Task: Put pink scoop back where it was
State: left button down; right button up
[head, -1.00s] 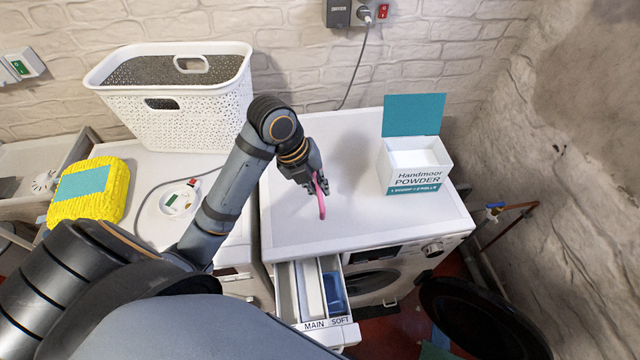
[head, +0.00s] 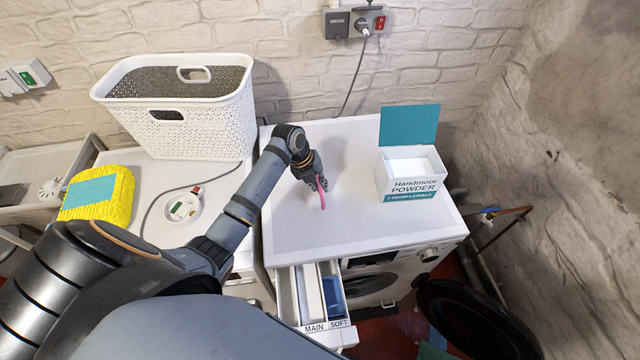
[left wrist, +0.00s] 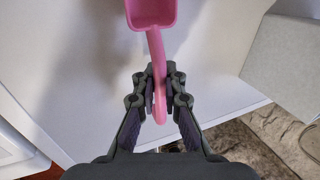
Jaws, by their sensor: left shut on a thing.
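The pink scoop (head: 321,191) is in my left gripper (head: 317,184), above the white washing machine top (head: 290,235). In the left wrist view, my left gripper (left wrist: 159,88) is shut on the handle of the pink scoop (left wrist: 153,12). The scoop's bowl points away from the gripper and is cut by the top edge of that view. The white powder box (head: 408,184) stands open on the machine top, to the right of the gripper, with its teal lid (head: 409,125) raised. The gripper and scoop are apart from the box. My right gripper is not in view.
A detergent drawer (head: 312,297) marked MAIN and SOFT is pulled out at the machine's front. A white basket (head: 190,125), a yellow pack (head: 112,200) and a round white device (head: 183,208) are on the left. The machine top is clear between gripper and box.

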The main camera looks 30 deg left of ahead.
pick_arm(q)
jog(key=shift+f, duration=0.25)
jog(key=shift+f, duration=0.1)
jog(key=shift+f, duration=0.15)
jog(key=c, duration=1.4)
grip_release()
jog(key=shift+c, duration=0.2)
